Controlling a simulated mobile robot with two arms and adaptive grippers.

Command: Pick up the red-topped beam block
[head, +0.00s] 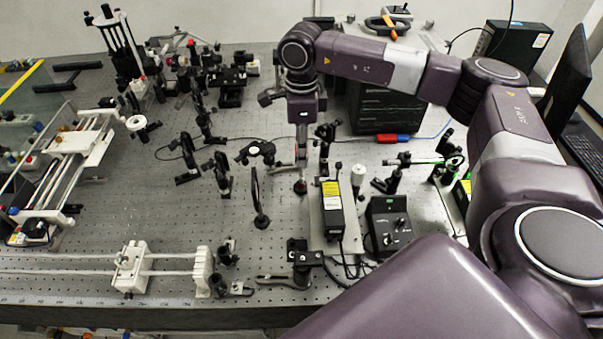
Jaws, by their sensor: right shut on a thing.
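My right gripper (301,173) points straight down over the middle of the optical table, its light grey fingers close together. It is shut on the red-topped beam block (300,187). My left gripper is not in view.
A round optic on a post (259,200) stands close to the left. A black laser box with a yellow label (332,208) and a black controller (389,226) stand to the right. Bare perforated table (190,222) lies to the left.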

